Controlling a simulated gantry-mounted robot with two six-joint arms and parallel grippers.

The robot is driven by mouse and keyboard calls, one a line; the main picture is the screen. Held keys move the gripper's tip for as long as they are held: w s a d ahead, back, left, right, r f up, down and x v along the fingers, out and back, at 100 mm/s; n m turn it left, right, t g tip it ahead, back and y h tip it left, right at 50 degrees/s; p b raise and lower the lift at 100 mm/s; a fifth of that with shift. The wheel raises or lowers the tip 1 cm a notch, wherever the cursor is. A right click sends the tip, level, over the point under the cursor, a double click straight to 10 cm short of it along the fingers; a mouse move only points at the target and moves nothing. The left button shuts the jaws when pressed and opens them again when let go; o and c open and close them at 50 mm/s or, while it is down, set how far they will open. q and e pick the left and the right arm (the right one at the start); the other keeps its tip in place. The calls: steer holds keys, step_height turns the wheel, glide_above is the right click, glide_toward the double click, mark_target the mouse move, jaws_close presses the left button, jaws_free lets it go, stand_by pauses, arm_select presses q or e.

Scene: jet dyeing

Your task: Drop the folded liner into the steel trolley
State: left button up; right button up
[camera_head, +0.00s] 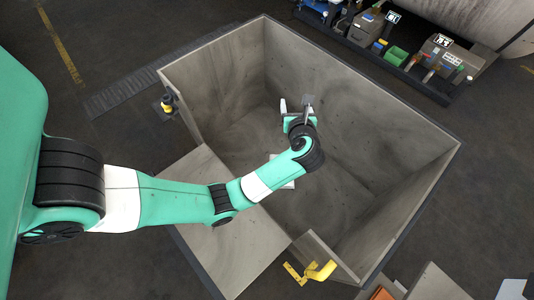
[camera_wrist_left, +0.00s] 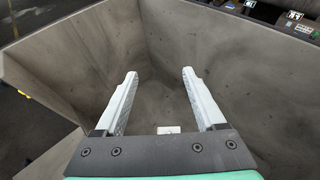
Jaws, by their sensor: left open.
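The steel trolley (camera_head: 355,110) is a large grey open-topped box with its near-left side panel (camera_head: 235,250) folded down. My left gripper (camera_head: 296,108) reaches over that panel into the trolley. It is open, and in the left wrist view its two pale fingers (camera_wrist_left: 158,95) stand wide apart with nothing between them. A small pale flat piece, probably the folded liner (camera_head: 287,185), shows from under my left arm, low in the trolley. A bit of it also shows in the left wrist view (camera_wrist_left: 168,130), mostly hidden by the gripper body. My right gripper is out of view.
Yellow latches sit at the trolley's left edge (camera_head: 168,103) and front corner (camera_head: 320,270). A dark rack with bins, including a green bin (camera_head: 396,56), stands behind at the upper right. Boxes (camera_head: 435,285) lie at the lower right.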

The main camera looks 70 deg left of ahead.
arm_select(q)
steer(key=p+v, duration=0.1)
steer(key=v, duration=0.6)
steer(key=shift+d+p, duration=0.25)
steer(key=shift+p, duration=0.1)
steer(key=shift+r, duration=0.15)
